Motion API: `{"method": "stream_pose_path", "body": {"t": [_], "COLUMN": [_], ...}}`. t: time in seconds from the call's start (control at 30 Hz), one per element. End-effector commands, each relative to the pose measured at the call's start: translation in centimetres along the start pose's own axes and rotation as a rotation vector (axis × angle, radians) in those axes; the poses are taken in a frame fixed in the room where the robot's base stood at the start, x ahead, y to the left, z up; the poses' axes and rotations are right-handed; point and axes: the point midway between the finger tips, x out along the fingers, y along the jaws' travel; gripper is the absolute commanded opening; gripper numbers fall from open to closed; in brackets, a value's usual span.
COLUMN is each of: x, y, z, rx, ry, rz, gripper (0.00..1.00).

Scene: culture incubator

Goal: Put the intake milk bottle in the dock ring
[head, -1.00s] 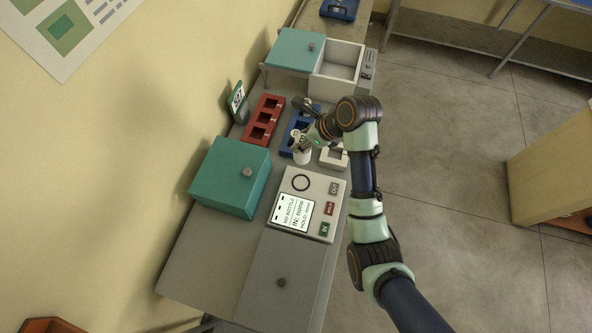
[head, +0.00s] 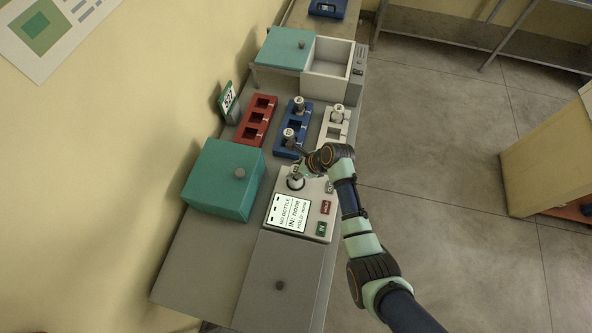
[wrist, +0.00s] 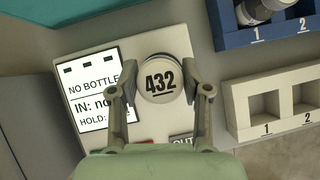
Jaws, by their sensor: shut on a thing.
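My gripper (wrist: 161,92) is shut on a white-capped bottle marked 432 (wrist: 160,80), with a finger on each side of it in the wrist view. In the head view the bottle (head: 295,182) is over the dock ring's spot on the light grey dock panel (head: 273,233). The ring itself is hidden by the bottle and gripper. I cannot tell whether the bottle rests on the panel or hangs just above it. The panel's screen (wrist: 88,92) reads "NO BOTTLE", "IN: none".
A blue rack (head: 280,147) holds bottles, and a white rack (head: 327,146) holds one. A red rack (head: 256,122) looks empty. A teal box (head: 222,180) stands left of the panel. An open-topped white bin (head: 328,68) with a teal lid (head: 286,47) is at the back.

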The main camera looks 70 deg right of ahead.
Motion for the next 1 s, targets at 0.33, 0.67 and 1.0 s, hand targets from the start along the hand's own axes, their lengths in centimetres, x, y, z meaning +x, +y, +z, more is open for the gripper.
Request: {"method": "stream_pose_path", "body": {"t": [0.33, 0.67, 1.0], "x": [0.4, 0.5, -2.0], "y": [-0.1, -0.1, -0.1], "z": [-0.2, -0.2, 0.0], "rx": [0.0, 0.0, 0.0], "ry": [-0.002, -0.002, -0.003], "rz": [-0.002, -0.001, -0.003], "gripper": [0.0, 0.73, 0.73]}}
